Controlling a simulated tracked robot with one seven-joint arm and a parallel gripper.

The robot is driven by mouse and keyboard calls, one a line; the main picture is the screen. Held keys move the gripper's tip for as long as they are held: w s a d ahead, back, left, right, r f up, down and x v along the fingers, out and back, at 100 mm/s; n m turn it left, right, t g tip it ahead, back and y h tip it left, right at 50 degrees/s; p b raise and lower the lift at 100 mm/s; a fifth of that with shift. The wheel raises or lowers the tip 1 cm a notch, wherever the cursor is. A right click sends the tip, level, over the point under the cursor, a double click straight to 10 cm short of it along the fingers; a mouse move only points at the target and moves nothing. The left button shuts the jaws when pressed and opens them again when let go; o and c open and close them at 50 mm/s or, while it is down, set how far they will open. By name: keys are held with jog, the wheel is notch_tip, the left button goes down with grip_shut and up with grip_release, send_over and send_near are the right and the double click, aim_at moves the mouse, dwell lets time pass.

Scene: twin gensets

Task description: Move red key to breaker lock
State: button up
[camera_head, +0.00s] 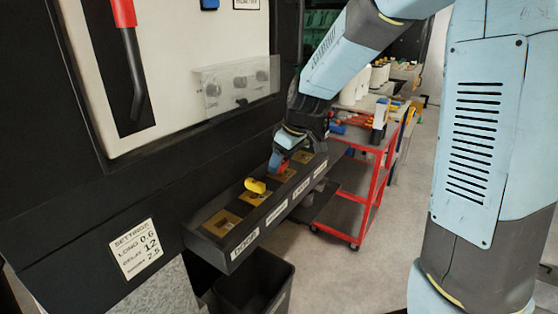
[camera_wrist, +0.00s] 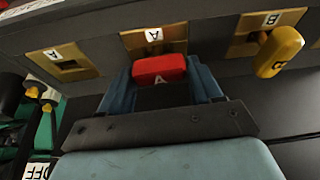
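The red key (camera_wrist: 159,69), marked A, sits between the fingers of my gripper (camera_wrist: 160,84) in the wrist view. The blue fingers appear to touch both its sides. Its lower end is hidden, so I cannot tell whether it is still in its slot. In the head view my gripper (camera_head: 279,157) is low over the key tray (camera_head: 240,257), by a brass plate, with little of the key showing. I cannot pick out the breaker lock for certain.
A yellow key (camera_head: 255,185), marked B in the wrist view (camera_wrist: 279,52), stands beside my gripper. A clear cover (camera_head: 238,84) juts from the panel above the tray. A dark bin (camera_head: 262,285) is below, and a red cart (camera_head: 368,190) stands to the right.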

jog(key=c, duration=0.4)
jog(key=shift+r, duration=2.5)
jog(key=shift+w+d, duration=1.25)
jog(key=shift+w, duration=0.35)
jog(key=shift+w+d, duration=1.2)
jog(key=shift+w, duration=0.35)
jog(key=shift+w+d, duration=1.25)
jog(key=shift+w, duration=0.35)
jog(key=shift+f, duration=0.2)
jog(key=shift+f, duration=0.8)
jog(key=shift+f, duration=1.55)
